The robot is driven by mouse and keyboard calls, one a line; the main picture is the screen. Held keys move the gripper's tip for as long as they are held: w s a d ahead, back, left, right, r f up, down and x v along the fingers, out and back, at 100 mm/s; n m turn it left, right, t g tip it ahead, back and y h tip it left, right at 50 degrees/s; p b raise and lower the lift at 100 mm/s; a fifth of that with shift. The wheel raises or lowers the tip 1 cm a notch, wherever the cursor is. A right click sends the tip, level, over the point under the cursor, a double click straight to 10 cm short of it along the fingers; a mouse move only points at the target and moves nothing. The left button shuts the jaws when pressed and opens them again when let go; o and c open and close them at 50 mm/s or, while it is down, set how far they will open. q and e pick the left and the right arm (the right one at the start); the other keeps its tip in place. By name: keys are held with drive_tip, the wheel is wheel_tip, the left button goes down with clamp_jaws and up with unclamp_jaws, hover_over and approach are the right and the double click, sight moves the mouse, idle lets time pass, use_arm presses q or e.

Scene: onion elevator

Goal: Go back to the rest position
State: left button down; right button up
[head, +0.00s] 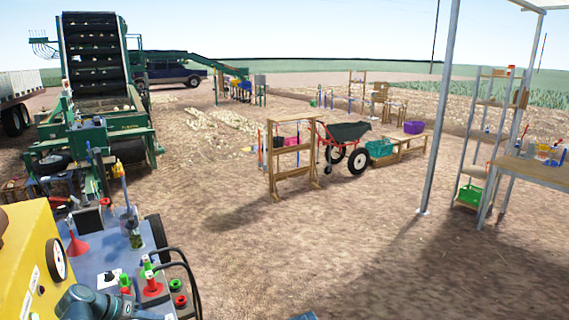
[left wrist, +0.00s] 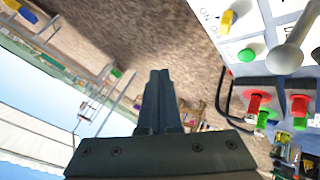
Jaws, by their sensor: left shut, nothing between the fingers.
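My left gripper (left wrist: 158,90) shows in the left wrist view with its two dark fingers together and nothing between them. Part of my left arm shows at the bottom left of the head view, over the near edge of the blue machine top (head: 95,260). In the left wrist view the fingers are apart from the white control panel (left wrist: 262,45), which lies to their right. The panel carries a yellow switch (left wrist: 228,22), a green button (left wrist: 246,55) and a grey round-headed lever (left wrist: 284,59). My right gripper is not in view.
Red and green knobs (head: 151,284) stand close to my left arm. A yellow machine body (head: 28,260) is at the left. A green harvester (head: 100,125) stands behind. A wheelbarrow (head: 347,131), wooden stand (head: 295,172) and workbench (head: 535,172) are farther off. The dirt ground ahead is open.

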use_arm(q)
drive_tip(key=s+d+f+m+g+y+b, duration=0.1)
drive_tip(key=s+d+f+g+b, duration=0.1)
drive_tip(key=d+f, duration=0.45)
drive_tip(key=s+d+f+m+g+y+b, duration=0.1)
drive_tip(key=s+d+f+g+b, duration=0.15)
drive_tip(key=d, duration=0.75)
drive_tip(key=s+d+f+m+g+y+b, duration=0.1)
drive_tip(key=s+d+f+y+b, duration=0.4)
drive_tip(key=s+d, duration=0.5)
drive_tip(key=d+f+y, duration=0.1)
drive_tip(key=d+f, duration=0.1)
drive_tip(key=d, duration=0.1)
drive_tip(key=shift+s+f+g, duration=0.15)
drive_tip(key=shift+s+g, duration=0.15)
drive_tip(key=shift+g, duration=0.05)
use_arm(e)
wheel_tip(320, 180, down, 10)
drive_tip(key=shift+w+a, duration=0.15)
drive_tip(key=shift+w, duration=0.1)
